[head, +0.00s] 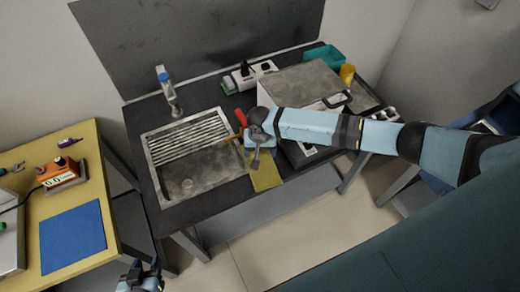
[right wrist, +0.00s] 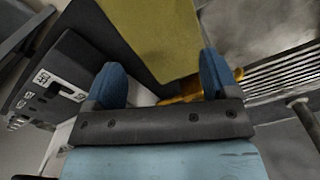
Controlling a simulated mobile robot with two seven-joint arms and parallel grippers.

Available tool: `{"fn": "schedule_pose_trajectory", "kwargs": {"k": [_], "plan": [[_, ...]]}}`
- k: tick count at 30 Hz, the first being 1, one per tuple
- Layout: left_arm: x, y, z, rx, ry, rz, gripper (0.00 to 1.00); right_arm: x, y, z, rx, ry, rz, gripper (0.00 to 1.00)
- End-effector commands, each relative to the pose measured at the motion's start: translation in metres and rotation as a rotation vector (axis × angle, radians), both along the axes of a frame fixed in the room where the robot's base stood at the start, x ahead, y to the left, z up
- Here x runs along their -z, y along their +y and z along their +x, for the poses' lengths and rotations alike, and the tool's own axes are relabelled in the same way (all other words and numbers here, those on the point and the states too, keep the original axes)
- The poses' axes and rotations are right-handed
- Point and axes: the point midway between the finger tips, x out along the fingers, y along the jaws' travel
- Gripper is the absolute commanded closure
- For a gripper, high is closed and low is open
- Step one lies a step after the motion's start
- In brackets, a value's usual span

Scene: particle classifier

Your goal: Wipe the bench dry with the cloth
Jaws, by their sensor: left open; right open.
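The yellow cloth (head: 266,176) lies on the dark bench (head: 215,205), at the front edge just right of the sink. It also shows flat at the top of the right wrist view (right wrist: 155,35). My right gripper (head: 257,153) is over the cloth's back part and hides some of it. In the right wrist view its two blue fingers (right wrist: 160,75) are apart with nothing held between them. I cannot tell whether they touch the cloth. My left gripper (head: 141,275) is open and empty at the bottom edge, away from the bench. No water can be made out on the bench.
The sink (head: 215,165) with its ribbed drainer and tap (head: 173,105) is left of the cloth. A grey-lidded machine (head: 305,85) stands to the right. Red and yellow handles (head: 240,119) lie beside my right gripper. A yellow table (head: 90,165) stands at left.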

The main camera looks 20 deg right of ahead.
Motion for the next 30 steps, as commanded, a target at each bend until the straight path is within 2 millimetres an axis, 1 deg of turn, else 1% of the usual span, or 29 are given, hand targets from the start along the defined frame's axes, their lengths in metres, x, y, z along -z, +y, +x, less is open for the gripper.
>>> {"fn": "schedule_pose_trajectory", "kwargs": {"k": [1, 2, 18, 26, 30], "plan": [[-0.0002, 0.0001, 0.0004, 0.0, -0.001, 0.0, 0.57, 0.0, -0.0001, 0.0, 0.0, 0.0, 0.0, 0.26], [-0.0002, 0.0001, 0.0006, 0.0, -0.001, 0.0, 0.57, -0.0001, -0.0001, 0.0001, 0.0, 0.0, 0.0, 0.3], [0.0011, 0.0001, 0.0011, 0.001, 0.001, 0.001, 0.57, -0.0001, -0.0002, 0.0, 0.0, 0.0, 0.0, 0.99], [0.0013, 0.0, 0.0008, 0.001, 0.001, 0.001, 0.57, 0.0, 0.0, -0.0002, 0.0, 0.0, 0.0, 1.0], [0.0008, -0.0001, -0.0001, 0.0, 0.003, 0.001, 0.57, 0.0022, 0.0019, -0.0043, -0.001, 0.0, -0.002, 1.0]]}}
